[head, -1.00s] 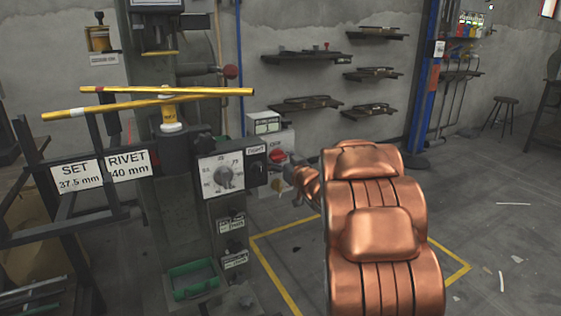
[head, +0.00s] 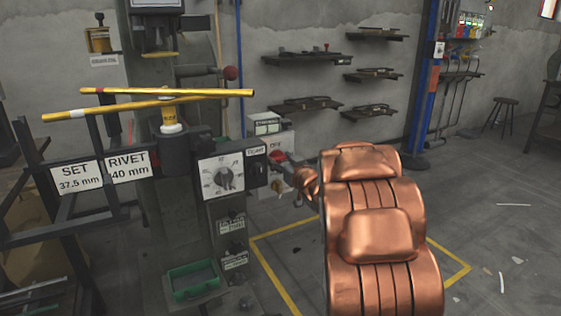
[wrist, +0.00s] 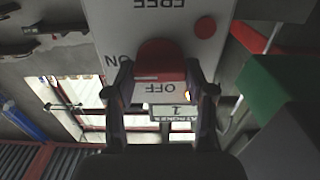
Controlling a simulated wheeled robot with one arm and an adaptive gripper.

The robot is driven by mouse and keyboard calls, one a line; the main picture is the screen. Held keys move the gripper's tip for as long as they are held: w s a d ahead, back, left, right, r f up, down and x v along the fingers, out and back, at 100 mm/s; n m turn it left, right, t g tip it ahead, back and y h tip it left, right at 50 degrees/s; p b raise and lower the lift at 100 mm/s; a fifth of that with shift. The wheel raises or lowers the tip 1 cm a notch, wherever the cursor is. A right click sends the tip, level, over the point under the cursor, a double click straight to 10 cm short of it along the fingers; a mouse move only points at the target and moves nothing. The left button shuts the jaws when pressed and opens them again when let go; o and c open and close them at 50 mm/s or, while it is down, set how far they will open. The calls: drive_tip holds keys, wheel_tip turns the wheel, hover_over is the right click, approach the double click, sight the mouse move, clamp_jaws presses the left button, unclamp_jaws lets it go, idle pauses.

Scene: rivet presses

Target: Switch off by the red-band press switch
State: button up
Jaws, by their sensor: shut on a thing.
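In the wrist view the red knob (wrist: 160,60) is close, between my two fingers, on a white plate. The plate reads ON at one side and OFF at the knob's near side, upside down in this view. A pale mark on the knob's edge faces OFF. My gripper (wrist: 161,82) is shut on the knob, a finger on each side. In the head view my gripper (head: 288,167) is small and partly hidden by my copper arm.
The press column with a white dial (head: 222,176) stands left of the box. Yellow bars (head: 150,103) and a dark rack with SET and RIVET signs (head: 75,176) extend left. A green tray (head: 193,281) is low. The yellow-lined floor (head: 290,262) is mostly clear.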

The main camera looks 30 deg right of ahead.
drive_tip(key=n, duration=0.4)
drive_tip(key=shift+a, duration=0.1)
drive_tip(key=n, duration=0.4)
drive_tip(key=shift+f+n, duration=0.1)
drive_tip(key=shift+n, duration=0.2)
drive_tip(key=n+b, duration=0.1)
drive_tip(key=n, duration=0.4)
drive_tip(key=shift+a+f, duration=0.1)
drive_tip(key=shift+f, duration=0.05)
drive_tip(key=shift+n+b, duration=0.55)
drive_tip(key=shift+n, duration=1.45)
drive_tip(key=o, duration=1.2)
drive_tip(key=shift+c, duration=0.2)
drive_tip(key=shift+s, duration=0.1)
